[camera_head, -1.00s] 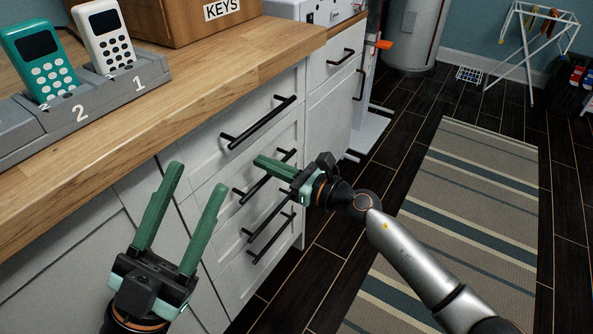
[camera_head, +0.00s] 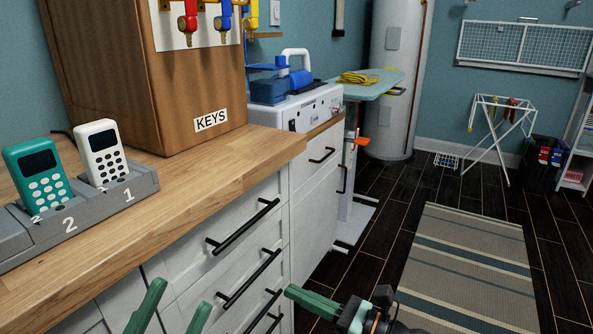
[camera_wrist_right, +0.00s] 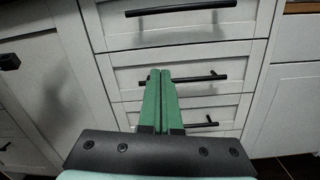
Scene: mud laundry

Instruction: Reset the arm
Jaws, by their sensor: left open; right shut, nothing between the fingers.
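My left gripper (camera_head: 172,309) is at the bottom of the head view. Its two green fingers are apart with nothing between them, and its base is cut off by the frame edge. My right gripper (camera_head: 312,303) is at the bottom middle of the head view, in front of the drawers and pointing left. In the right wrist view its green fingers (camera_wrist_right: 160,85) are together and empty, in front of the white drawer fronts (camera_wrist_right: 190,60). I cannot tell whether they touch the drawers. Most of my right arm is out of the head view.
A wooden counter (camera_head: 205,178) holds a grey dock (camera_head: 90,213) with a teal handset (camera_head: 38,180) and a white handset (camera_head: 102,152), plus a KEYS cabinet (camera_head: 150,80). Black handles (camera_head: 243,226) stick out from the drawers. A striped rug (camera_head: 470,265) lies on the floor to the right.

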